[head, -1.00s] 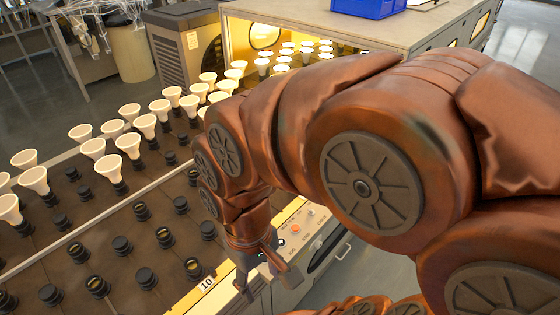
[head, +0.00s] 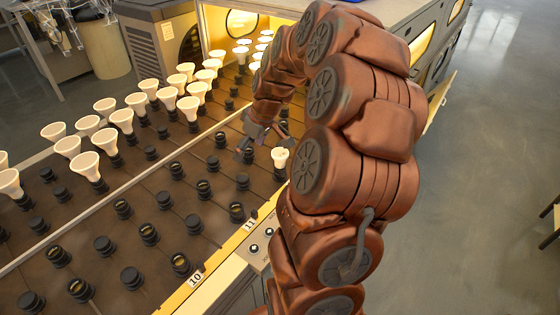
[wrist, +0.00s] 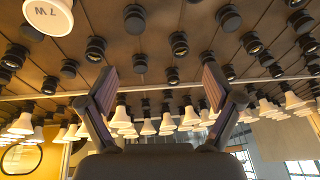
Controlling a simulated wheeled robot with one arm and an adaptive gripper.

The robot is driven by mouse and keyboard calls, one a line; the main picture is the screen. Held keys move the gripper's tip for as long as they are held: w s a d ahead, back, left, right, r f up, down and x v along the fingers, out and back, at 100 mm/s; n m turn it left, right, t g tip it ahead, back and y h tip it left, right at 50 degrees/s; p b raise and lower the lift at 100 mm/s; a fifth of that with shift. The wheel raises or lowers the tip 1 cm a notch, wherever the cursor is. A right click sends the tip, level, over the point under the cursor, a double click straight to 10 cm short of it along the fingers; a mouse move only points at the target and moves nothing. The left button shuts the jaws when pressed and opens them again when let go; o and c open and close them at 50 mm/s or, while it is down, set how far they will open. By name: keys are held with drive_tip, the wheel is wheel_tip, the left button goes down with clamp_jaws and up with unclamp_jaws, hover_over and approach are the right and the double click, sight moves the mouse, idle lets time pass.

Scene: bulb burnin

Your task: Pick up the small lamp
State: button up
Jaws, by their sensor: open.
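The small lamp (head: 280,157) is a short white bulb standing alone in a socket near the numbered front edge of the board, by the 11 label. In the wrist view, a round white lamp face marked 7 W (wrist: 48,15) shows at the top left, cut off by the frame edge. My gripper (head: 262,143) is open and empty above the board, just left of and behind the small lamp. In the wrist view its two fingers (wrist: 168,85) stand wide apart with nothing between them.
Several larger white cone lamps (head: 122,120) stand in rows on the far side of the socket board (head: 60,235). Empty black sockets fill the near side. A lit oven opening (head: 225,30) is at the back.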

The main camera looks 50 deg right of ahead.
drive_tip(key=t+h, duration=0.1)
approach(280, 153)
drive_tip(key=shift+w+a+f+m, duration=0.15)
drive_tip(key=shift+w+a+f, duration=0.05)
drive_tip(key=shift+w+f, duration=0.25)
drive_tip(key=shift+w+a+f+m, duration=0.15)
drive_tip(key=shift+w+f, duration=0.2)
drive_tip(key=shift+f, duration=0.25)
drive_tip(key=shift+d+f, duration=0.15)
drive_tip(key=shift+f, duration=0.1)
drive_tip(key=shift+p+x, duration=1.1)
drive_tip(key=shift+x, duration=2.6)
drive_tip(key=shift+s+d, duration=0.25)
drive_tip(key=shift+c, duration=0.2)
drive_tip(key=c, duration=1.2)
